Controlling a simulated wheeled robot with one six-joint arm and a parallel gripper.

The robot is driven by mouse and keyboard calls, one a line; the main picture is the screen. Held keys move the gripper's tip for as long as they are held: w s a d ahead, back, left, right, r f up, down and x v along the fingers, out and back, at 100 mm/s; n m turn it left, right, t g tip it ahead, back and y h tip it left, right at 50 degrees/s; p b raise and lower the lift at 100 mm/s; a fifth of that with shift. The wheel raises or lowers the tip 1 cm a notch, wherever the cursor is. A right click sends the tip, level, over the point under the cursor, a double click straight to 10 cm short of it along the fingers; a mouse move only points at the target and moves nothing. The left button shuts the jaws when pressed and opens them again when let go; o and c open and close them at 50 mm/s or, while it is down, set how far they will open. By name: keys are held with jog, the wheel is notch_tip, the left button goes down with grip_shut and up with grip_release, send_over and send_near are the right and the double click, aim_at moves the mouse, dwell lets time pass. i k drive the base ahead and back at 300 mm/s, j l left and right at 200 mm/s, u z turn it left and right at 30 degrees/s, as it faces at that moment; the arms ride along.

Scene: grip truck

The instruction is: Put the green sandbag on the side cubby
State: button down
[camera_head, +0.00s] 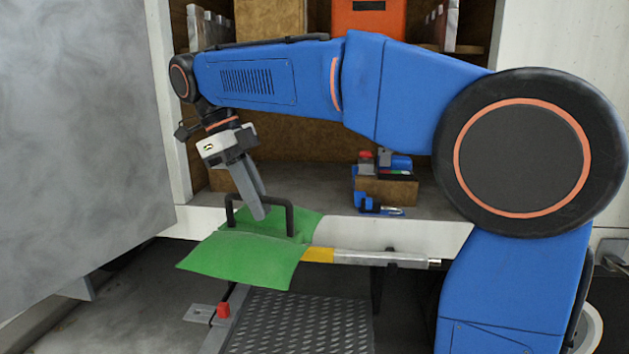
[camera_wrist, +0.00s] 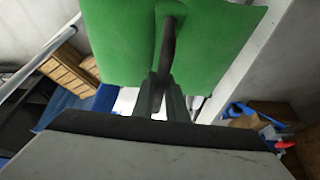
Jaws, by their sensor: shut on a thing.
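The green sandbag (camera_head: 250,259) hangs from my gripper (camera_head: 262,214) in front of the cubby's front edge. It has a dark handle, and my gripper is shut on that handle. In the wrist view the sandbag (camera_wrist: 115,40) fills the top middle, with the handle between the fingers (camera_wrist: 160,100). The side cubby (camera_head: 325,203) is an open compartment with a grey floor and brown back wall. My blue arm crosses in front of its upper part and hides some of the inside.
A brown box (camera_head: 388,190) with blue and red tools on it stands inside the cubby at right. An orange case (camera_head: 368,20) sits on the shelf above. A grey panel (camera_head: 80,120) stands at left. A silver and yellow bar (camera_head: 375,259) and a tread-plate step (camera_head: 300,322) lie below.

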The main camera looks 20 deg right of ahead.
aim_at(308, 183)
jog(key=i+l, duration=0.15)
jog(key=l, duration=0.15)
jog(key=i+l+u, duration=0.1)
jog(key=l, duration=0.15)
jog(key=i+l, duration=0.15)
jog(key=l, duration=0.15)
jog(key=i+l+u, duration=0.15)
jog(key=i+l, duration=0.2)
